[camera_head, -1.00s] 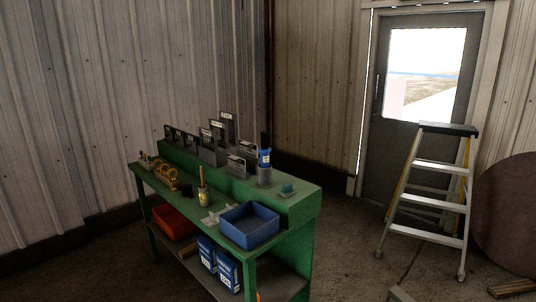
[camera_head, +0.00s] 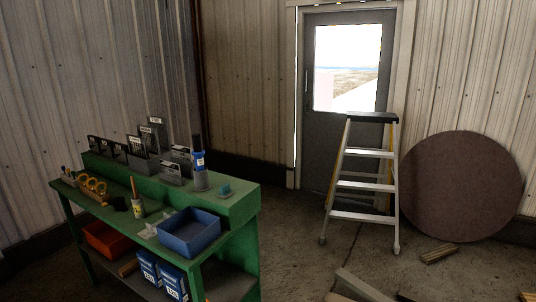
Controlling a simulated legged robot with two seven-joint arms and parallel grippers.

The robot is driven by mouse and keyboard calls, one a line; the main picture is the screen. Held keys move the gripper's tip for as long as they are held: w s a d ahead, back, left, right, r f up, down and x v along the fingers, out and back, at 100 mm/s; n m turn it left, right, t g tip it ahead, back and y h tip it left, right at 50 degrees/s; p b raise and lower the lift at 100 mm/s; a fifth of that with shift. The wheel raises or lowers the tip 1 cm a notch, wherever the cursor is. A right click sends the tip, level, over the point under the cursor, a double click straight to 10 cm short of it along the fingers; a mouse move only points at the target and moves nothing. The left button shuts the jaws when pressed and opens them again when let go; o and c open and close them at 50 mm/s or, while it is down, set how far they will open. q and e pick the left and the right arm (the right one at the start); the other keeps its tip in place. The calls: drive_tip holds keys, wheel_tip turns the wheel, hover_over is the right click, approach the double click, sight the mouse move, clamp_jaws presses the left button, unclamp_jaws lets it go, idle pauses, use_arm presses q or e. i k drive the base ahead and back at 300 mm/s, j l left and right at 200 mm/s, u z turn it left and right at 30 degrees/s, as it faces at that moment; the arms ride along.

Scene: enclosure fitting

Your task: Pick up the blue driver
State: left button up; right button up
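The green workbench (camera_head: 243,210) stands at the left in the head view. I cannot clearly make out a blue driver on it. An upright dark and blue cylindrical object (camera_head: 199,163) stands near the right end of the raised back shelf. A yellowish container (camera_head: 138,209) with an orange-brown stick-like handle (camera_head: 134,187) poking up stands on the lower worktop. Neither of my grippers is in view.
A blue bin (camera_head: 190,232) is at the worktop's right end. Blue boxes (camera_head: 172,280) and a red bin (camera_head: 106,239) are below. A stepladder (camera_head: 362,182) stands before the door, with a brown disc (camera_head: 459,187) beside it. Boards (camera_head: 358,288) lie on the floor.

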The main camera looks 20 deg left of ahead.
sight(198, 152)
drive_tip(key=j+z, duration=0.3)
drive_tip(key=j, duration=0.25)
drive_tip(key=i+j+z, duration=0.1)
drive_tip(key=j+z, duration=0.2)
drive_tip(key=j, duration=0.25)
drive_tip(key=j+z, duration=0.25)
drive_tip(key=j, duration=0.3)
drive_tip(key=k+j+z, duration=0.15)
drive_tip(key=j+z, duration=0.15)
drive_tip(key=j, duration=0.2)
drive_tip(key=k+j+z, duration=0.15)
drive_tip(key=j+z, duration=0.15)
drive_tip(key=j, duration=0.25)
